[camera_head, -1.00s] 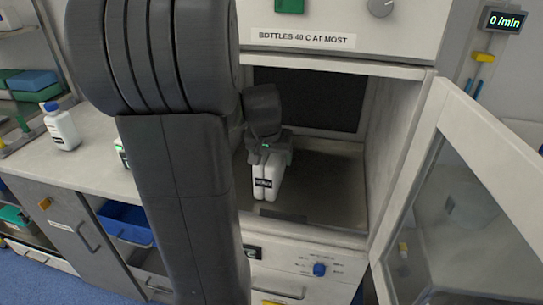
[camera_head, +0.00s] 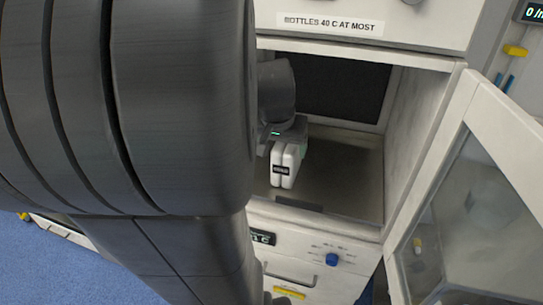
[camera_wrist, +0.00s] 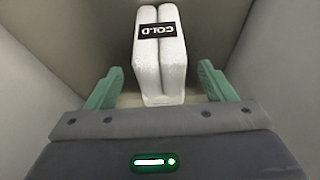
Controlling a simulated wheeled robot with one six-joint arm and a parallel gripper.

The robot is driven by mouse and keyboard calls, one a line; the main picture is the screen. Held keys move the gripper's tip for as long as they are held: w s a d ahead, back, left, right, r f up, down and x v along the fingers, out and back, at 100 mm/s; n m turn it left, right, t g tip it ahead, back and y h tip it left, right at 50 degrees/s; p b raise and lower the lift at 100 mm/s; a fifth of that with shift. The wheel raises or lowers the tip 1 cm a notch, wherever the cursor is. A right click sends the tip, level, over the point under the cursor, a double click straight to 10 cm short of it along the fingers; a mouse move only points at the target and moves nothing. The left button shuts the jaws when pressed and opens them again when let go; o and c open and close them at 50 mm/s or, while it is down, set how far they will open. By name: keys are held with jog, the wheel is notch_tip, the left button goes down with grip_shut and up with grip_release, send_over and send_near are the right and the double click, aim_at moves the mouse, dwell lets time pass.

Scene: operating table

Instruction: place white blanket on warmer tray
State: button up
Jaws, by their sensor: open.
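The white folded blanket (camera_wrist: 160,72) with a black "COLD" label sits inside the warmer compartment, on its tray (camera_head: 345,190). In the head view the blanket (camera_head: 285,166) is just below my gripper. My gripper (camera_wrist: 158,82) is open in the wrist view. Its two green fingers stand apart on either side of the blanket's near end, with a gap on each side. The head view hides the fingers' tips and the left part of the compartment behind my arm.
The warmer's glass door (camera_head: 470,200) stands open to the right. The compartment's right wall (camera_head: 412,120) is close by. Bare tray lies to the right of the blanket. A panel with a blue knob (camera_head: 332,259) is below the opening.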

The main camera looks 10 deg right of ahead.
jog(key=shift+s+a, duration=0.5)
jog(key=shift+s, duration=0.35)
jog(key=shift+s+a, duration=0.55)
jog(key=shift+s, duration=0.3)
jog(key=shift+s+a, duration=0.5)
jog(key=shift+s, duration=0.35)
